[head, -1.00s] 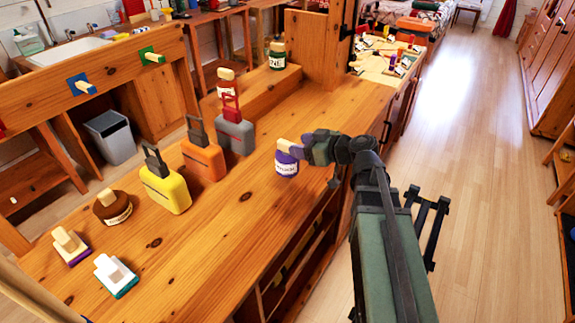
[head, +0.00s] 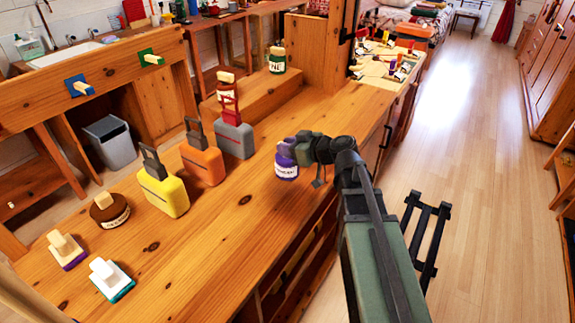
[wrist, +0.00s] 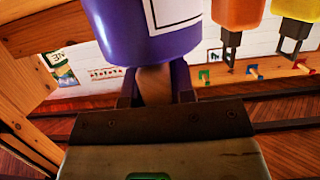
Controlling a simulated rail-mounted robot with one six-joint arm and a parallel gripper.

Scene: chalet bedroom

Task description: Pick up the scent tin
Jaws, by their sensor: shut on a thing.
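A purple scent tin (head: 286,172) with a white label and a purple lid area is at the right part of the wooden bench top (head: 215,240). My gripper (head: 289,149) reaches it from the right and is shut on its knob. In the wrist view the purple tin (wrist: 150,35) fills the upper middle, and its wooden knob sits between the two fingers of my gripper (wrist: 156,90). The tin looks upright; I cannot tell whether its base touches the bench. The label is too small to read surely.
Yellow (head: 165,196), orange (head: 203,166) and grey (head: 236,139) suitcase-like blocks stand left of the tin. A brown tin (head: 110,211) and two knobbed blocks lie nearer left. The bench front is clear.

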